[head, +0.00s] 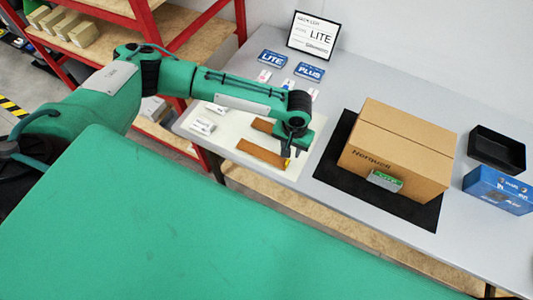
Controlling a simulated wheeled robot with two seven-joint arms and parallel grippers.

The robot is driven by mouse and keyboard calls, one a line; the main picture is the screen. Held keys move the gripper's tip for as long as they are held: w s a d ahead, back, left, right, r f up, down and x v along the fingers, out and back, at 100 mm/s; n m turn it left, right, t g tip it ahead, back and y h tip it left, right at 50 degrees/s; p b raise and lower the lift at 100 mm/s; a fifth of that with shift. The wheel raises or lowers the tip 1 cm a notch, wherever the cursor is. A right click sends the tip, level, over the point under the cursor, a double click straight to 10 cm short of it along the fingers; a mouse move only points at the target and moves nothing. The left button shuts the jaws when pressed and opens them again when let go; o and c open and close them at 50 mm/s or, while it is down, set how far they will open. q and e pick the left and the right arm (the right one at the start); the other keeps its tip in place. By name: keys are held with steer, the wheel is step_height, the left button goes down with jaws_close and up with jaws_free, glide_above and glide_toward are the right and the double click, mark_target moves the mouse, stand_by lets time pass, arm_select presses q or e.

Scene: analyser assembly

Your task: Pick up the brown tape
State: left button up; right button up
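Two flat brown strips lie on the white mat (222,138) on the table. The nearer brown strip (259,152) runs slantwise, with its right end close to my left gripper. The farther brown strip (262,126) is partly hidden behind my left wrist. I cannot tell for sure which of them is the brown tape. My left gripper (291,150) points down over the right side of the mat, just right of the strips. Its dark fingers are small, and their gap and any contact are unclear. My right gripper is out of view.
A cardboard box (395,145) with a green-and-white item (385,180) at its front stands on a black mat (335,165). A black tray (497,149) and blue box (498,190) are at right.

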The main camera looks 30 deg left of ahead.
mark_target(287, 162)
arm_select(q)
step_height(287, 162, down, 4)
steer(key=shift+p, duration=0.35)
steer(key=shift+f, duration=0.2)
steer(key=f, duration=0.1)
steer(key=f+p, duration=0.1)
steer(key=f, duration=0.1)
steer(key=f+p, duration=0.1)
steer(key=shift+a+f, duration=0.3)
steer(key=shift+f, duration=0.1)
jaws_close()
